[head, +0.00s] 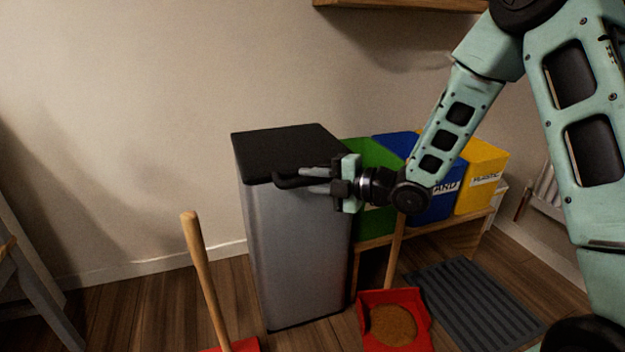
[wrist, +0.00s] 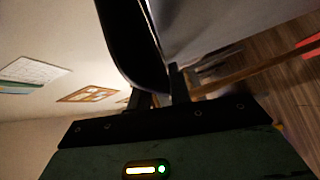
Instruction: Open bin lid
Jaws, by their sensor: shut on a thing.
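The tall bin (head: 298,250) is silver-grey with a flat black lid (head: 285,150), which is down on top of it. My gripper (head: 298,181) is at the bin's front upper right edge, its fingers pointing left. In the wrist view, the fingers (wrist: 160,100) are at the dark lid edge (wrist: 128,45), with the grey bin wall (wrist: 215,25) beside it. The gripper is shut on the lid's edge; the exact contact is partly hidden.
Green (head: 375,157), blue (head: 432,206) and yellow (head: 484,165) bins stand on a wooden rack to the right. A red dustpan (head: 368,330) and a grey mat (head: 480,305) lie on the floor. A wooden broom handle (head: 205,280) stands in front left. A shelf (head: 400,4) is above.

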